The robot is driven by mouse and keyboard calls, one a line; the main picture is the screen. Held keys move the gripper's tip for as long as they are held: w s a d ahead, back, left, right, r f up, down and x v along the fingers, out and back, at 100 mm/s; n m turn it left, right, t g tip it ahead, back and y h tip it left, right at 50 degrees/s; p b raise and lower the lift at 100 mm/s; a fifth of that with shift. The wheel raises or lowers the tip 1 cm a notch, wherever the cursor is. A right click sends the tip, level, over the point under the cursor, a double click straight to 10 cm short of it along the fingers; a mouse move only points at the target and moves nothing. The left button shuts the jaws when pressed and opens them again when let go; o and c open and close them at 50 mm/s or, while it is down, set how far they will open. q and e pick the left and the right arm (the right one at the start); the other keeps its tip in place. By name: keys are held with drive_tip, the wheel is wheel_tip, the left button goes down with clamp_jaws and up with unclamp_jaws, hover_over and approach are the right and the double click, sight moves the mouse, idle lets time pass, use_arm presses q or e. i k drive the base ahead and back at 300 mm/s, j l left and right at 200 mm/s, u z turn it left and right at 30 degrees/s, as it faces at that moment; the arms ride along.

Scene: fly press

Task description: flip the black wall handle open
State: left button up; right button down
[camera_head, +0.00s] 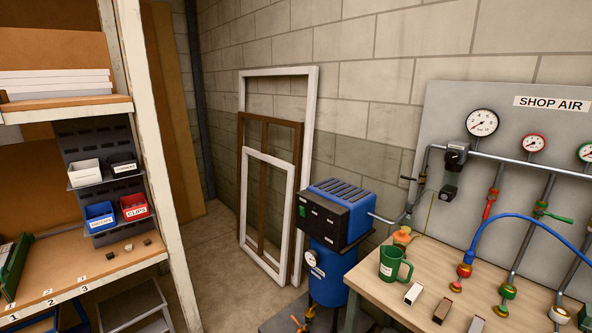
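Neither of my grippers shows in the head view. A small black handle (408,178) sticks out to the left of the grey pipe at the left edge of the shop air panel (446,112). It lies close to level and looks small and dark at this distance. Whether it is open or shut cannot be told. A red lever (489,205) and a green lever (559,217) sit on other pipes to its right.
A blue compressor (333,245) stands left of the bench. Frames (303,180) lean on the wall. Shelving (160,170) fills the left; floor between is clear.

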sight(419, 180)
drive_tip(key=i+l+z, duration=0.3)
drive_tip(key=l, duration=0.2)
drive_tip(key=i+l+z, duration=0.3)
drive_tip(key=j+u, duration=0.1)
drive_tip(key=i+j, duration=0.05)
